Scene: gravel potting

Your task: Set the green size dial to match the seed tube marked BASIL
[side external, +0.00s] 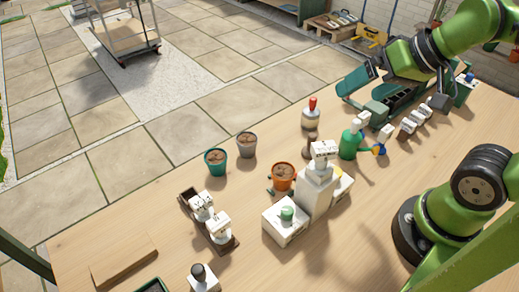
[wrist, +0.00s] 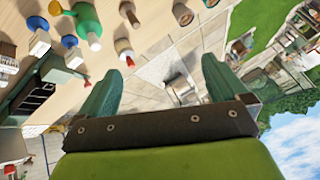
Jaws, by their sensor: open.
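The green dial (side external: 287,213) sits on top of a low white box (side external: 285,228) at the front of a white stand (side external: 316,192) in the side view. White pieces with dark markings (side external: 203,205) stand in a dark wooden rack (side external: 187,197) left of it. More small white pieces (side external: 408,125) stand in a row at the right. The lettering is too small to read, so I cannot tell which is BASIL. My gripper (wrist: 160,66) is open and empty in the wrist view. In the side view it is at the upper right, far from the dial.
A green compartment tray (side external: 397,103) is near my gripper. Teal (side external: 216,161), grey (side external: 246,145) and orange (side external: 282,177) pots, a green bottle (side external: 349,144) and a red-topped container (side external: 311,115) stand on the table. A wooden board (side external: 122,262) lies at the front left.

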